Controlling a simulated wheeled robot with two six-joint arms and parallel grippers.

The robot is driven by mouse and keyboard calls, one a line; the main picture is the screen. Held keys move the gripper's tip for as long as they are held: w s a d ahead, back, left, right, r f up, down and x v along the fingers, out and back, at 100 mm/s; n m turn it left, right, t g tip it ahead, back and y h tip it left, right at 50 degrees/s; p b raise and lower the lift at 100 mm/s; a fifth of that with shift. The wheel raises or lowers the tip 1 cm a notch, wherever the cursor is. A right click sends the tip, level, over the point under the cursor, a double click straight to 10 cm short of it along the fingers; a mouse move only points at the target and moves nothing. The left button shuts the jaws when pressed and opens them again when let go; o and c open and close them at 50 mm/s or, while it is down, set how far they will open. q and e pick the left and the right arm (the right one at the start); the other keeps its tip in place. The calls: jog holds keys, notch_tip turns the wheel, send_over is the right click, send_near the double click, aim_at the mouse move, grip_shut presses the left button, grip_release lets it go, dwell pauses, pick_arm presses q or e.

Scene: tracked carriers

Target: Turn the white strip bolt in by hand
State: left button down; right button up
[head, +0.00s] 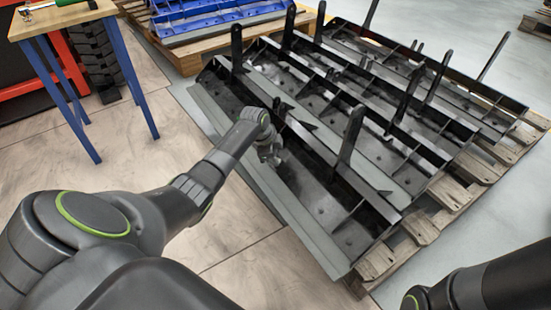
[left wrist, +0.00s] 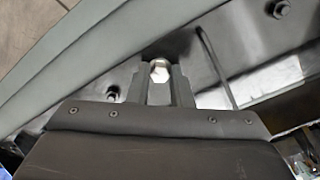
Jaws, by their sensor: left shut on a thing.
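My left gripper (head: 270,156) is inside the nearest black carrier (head: 350,238), low over its floor, just behind the pale grey strip (head: 265,193) along the near edge. In the left wrist view, the two fingers (left wrist: 160,76) are shut on a bright white bolt head (left wrist: 159,70), one finger on each side. Its shank and hole are hidden, so I cannot tell how deep it sits. In the head view my gripper hides the bolt. My right gripper is out of view; only part of my right arm shows at bottom right.
A dark bolt (left wrist: 282,9) stands apart on the carrier. More black carriers with upright posts (head: 350,135) lie behind on a wooden pallet (head: 425,228). A blue-legged workbench (head: 55,20) stands at top left. The floor to the left is clear.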

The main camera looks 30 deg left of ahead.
pick_arm(q)
jog(key=m, duration=0.9)
jog(key=shift+m, duration=0.4)
jog(key=c, duration=1.4)
grip_release()
jog(key=shift+c, duration=0.2)
